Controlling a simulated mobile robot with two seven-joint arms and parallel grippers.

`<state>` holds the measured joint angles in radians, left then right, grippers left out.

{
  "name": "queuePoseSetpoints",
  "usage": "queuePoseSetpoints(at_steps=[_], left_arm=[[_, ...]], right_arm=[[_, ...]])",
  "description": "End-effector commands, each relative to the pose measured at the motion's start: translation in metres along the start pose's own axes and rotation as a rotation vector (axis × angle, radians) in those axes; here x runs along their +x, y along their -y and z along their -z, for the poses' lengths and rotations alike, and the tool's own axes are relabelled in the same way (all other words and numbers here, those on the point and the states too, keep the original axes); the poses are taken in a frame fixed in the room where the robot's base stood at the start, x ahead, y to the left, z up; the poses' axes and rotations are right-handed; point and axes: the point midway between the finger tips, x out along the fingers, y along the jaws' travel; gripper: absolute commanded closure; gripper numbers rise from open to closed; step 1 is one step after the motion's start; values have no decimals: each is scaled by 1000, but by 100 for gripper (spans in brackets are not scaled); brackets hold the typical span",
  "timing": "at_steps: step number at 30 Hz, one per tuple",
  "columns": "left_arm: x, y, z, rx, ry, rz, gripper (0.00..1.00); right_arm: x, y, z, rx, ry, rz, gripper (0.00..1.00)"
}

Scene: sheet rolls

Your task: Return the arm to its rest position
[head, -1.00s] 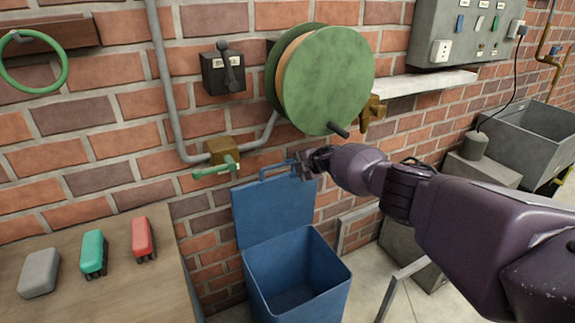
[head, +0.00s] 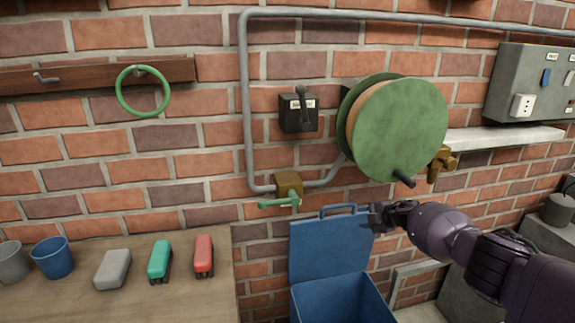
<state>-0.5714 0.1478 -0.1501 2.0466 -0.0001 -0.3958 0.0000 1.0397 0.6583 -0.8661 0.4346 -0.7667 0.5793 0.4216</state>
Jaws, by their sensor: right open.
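My right arm comes in from the lower right. Its dark purple right gripper (head: 378,216) is open and empty. It is seen small and from behind, at the upper right edge of the raised lid of the blue bin (head: 325,250). I cannot tell whether it touches the lid. The lid stands up against the brick wall, with a handle (head: 338,210) on its top edge. The open blue bin (head: 335,302) is below, cut off by the bottom of the view. My left gripper is not in view.
A green hose reel (head: 400,130) with a dark crank knob hangs above the gripper, beside a brass valve (head: 440,162). A grey shelf (head: 505,138) is at right. A wooden table (head: 205,300) at lower left holds cups, a grey block, and green and red blocks.

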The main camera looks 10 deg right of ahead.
Motion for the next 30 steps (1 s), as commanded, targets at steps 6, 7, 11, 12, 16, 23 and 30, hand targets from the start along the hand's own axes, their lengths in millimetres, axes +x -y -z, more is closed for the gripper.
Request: queuePoseSetpoints(at_steps=[6, 7, 11, 12, 16, 23, 30], left_arm=[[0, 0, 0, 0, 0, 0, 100], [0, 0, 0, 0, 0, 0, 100], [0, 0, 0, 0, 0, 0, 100], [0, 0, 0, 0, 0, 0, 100], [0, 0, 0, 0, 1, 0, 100], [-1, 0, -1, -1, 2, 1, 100], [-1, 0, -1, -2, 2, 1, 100]], right_arm=[[26, 69, 42, 85, -63, -18, 58], [30, 83, 52, 108, -75, -25, 58], [40, 142, 94, 218, -115, -58, 58], [40, 158, 106, 254, -122, -69, 58], [37, 206, 146, 378, -138, -103, 58], [10, 273, 202, 616, -118, -160, 58], [-39, 323, 240, 867, -44, -211, 58]])
